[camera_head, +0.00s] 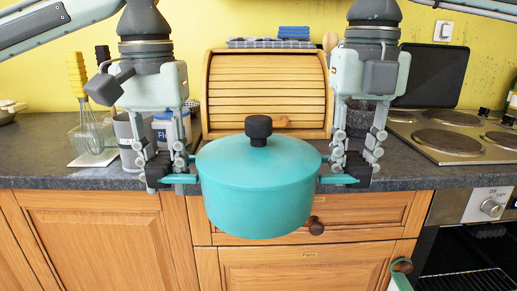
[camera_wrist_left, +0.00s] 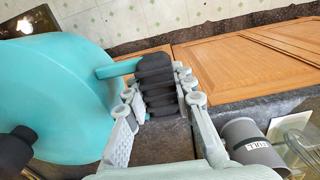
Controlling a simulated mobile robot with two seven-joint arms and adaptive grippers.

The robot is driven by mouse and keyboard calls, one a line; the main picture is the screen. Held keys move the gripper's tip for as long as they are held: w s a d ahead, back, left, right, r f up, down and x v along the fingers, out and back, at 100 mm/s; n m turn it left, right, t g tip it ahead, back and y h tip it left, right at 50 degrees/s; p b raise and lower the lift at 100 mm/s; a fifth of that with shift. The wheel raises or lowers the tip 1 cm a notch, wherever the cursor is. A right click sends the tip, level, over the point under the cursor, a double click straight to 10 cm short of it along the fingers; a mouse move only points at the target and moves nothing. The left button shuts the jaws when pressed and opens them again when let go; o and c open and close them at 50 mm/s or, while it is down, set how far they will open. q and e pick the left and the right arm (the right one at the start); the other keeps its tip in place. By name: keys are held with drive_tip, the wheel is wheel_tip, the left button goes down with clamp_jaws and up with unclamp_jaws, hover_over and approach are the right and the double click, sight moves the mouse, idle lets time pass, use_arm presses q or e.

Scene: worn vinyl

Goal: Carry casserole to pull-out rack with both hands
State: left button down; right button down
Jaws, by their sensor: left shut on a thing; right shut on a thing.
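The turquoise casserole (camera_head: 258,190) with its lid on and a black knob hangs level in front of the counter edge. My left gripper (camera_head: 168,172) is shut on its left handle (camera_head: 183,179). My right gripper (camera_head: 354,172) is shut on its right handle (camera_head: 338,179). In the left wrist view the casserole (camera_wrist_left: 62,95) fills the left side, and my left gripper's dark pads (camera_wrist_left: 157,88) close around the handle (camera_wrist_left: 118,68). A wire rack (camera_head: 466,284) shows inside the oven at the lower right, only partly in view.
A wooden bread box (camera_head: 267,88) stands behind the casserole. The hob (camera_head: 450,130) is at right, above the oven. Wooden cabinets (camera_head: 90,225) run below the counter (camera_head: 60,155).

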use_arm(q)
drive_tip(key=shift+w+a, duration=0.15)
use_arm(e)
drive_tip(key=shift+w+d, duration=0.15)
